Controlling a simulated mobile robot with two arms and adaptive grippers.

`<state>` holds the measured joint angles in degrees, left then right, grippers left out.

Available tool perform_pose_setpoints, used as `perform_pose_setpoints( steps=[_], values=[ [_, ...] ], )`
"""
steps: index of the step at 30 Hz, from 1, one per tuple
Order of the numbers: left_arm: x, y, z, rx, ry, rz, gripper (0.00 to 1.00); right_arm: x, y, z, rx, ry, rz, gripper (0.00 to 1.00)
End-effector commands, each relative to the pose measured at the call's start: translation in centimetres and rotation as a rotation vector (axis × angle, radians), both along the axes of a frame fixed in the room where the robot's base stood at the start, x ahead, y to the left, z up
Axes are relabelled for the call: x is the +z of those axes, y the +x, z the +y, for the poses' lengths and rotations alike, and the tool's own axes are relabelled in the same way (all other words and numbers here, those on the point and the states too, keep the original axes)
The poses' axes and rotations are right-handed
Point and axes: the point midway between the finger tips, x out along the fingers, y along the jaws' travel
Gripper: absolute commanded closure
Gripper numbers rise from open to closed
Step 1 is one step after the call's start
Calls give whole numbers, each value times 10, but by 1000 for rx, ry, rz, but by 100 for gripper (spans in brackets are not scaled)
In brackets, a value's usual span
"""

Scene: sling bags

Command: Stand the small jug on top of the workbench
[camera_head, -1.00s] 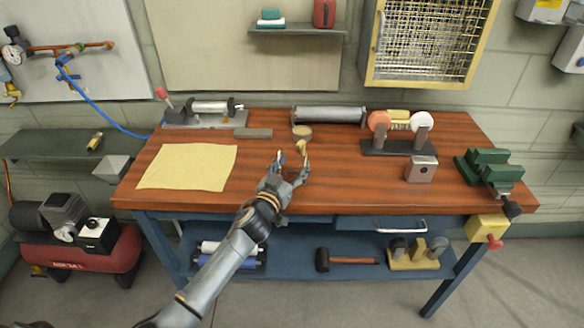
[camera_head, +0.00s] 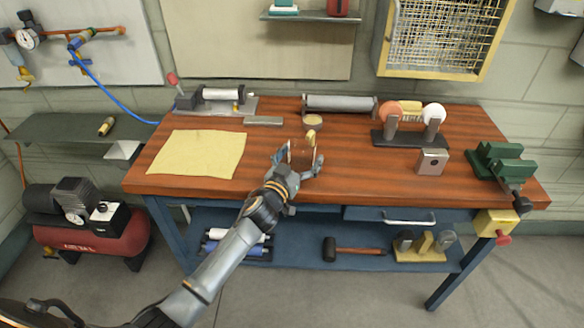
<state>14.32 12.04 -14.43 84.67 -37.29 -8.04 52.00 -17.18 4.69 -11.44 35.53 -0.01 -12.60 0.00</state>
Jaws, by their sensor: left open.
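The small jug (camera_head: 313,122) appears to stand upright on the wooden top of the workbench (camera_head: 360,182), near the middle. It is small and round with a pale inside, and a brass-coloured handle points toward me. My left gripper (camera_head: 301,157) is open just in front of the jug. Its fingers are spread wide, with the bench top showing between them, and the handle lies just beyond the fingertips. I cannot tell whether they touch the jug. My right gripper is not in view.
A yellow cloth (camera_head: 197,153) lies left of the gripper. A grey cylinder (camera_head: 340,104) lies behind the jug. A buffing grinder (camera_head: 410,125), a metal block (camera_head: 432,161) and a green vise (camera_head: 496,160) stand to the right. The bench front by my arm is clear.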

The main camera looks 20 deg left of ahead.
Motion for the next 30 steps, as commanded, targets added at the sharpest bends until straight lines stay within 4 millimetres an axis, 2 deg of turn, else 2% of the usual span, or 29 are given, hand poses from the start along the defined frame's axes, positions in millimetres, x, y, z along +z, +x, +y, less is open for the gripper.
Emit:
perform_pose_setpoints(
  steps=[12, 16, 22, 30],
  values=[
    [-5, -80, 9, 1, 0, 6, 13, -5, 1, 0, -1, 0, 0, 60],
    [-5, -99, 11, 0, 0, 5, 13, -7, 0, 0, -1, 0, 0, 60],
    [-3, -114, 13, 0, 0, 3, 13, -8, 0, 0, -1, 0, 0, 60],
    [-3, -116, 14, 1, 0, 3, 13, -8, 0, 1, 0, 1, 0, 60]
  ],
)
